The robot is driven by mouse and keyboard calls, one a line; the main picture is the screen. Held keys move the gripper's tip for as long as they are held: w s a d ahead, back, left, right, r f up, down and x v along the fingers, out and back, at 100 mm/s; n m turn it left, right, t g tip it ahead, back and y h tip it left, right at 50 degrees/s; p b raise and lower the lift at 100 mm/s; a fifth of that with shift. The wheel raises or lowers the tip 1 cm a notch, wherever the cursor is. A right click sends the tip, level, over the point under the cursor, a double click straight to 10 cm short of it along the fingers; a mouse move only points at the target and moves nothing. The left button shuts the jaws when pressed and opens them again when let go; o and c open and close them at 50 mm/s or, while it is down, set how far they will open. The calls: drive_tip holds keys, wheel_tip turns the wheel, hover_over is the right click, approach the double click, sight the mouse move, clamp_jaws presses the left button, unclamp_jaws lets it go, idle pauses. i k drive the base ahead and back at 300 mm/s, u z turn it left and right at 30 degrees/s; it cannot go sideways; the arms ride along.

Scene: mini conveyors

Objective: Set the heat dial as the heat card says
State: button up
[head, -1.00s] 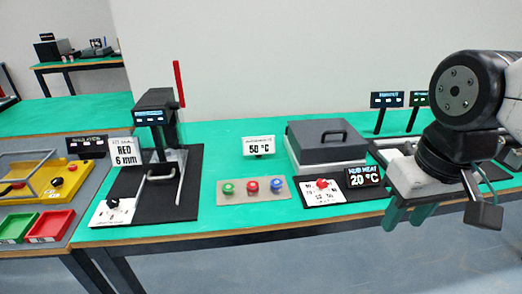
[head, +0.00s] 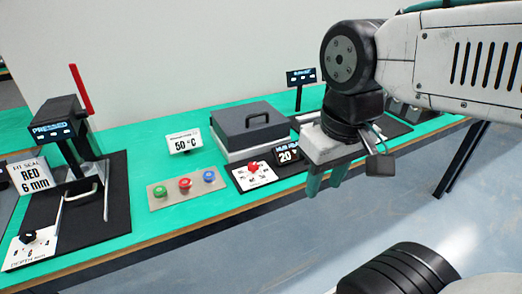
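The heat card (head: 185,142) is a small white sign that reads 50 °C, standing on the green bench. The heat dial (head: 254,168) is a red knob on a white scale plate in front of the grey lidded heater box (head: 250,128). A dark display (head: 288,155) right of the dial shows 20, partly hidden by my arm. My gripper (head: 325,180) points down to the right of the dial, in front of the bench edge, apart from the dial. Its two green fingers look spread with nothing between them.
Green, red and blue buttons (head: 184,184) sit on a plate left of the dial.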

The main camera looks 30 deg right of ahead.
sight(253, 167)
drive_tip(key=k, duration=0.65)
drive_tip(key=u, duration=0.75)
drive_tip(key=i, duration=1.25)
drive_tip(key=z, duration=0.3)
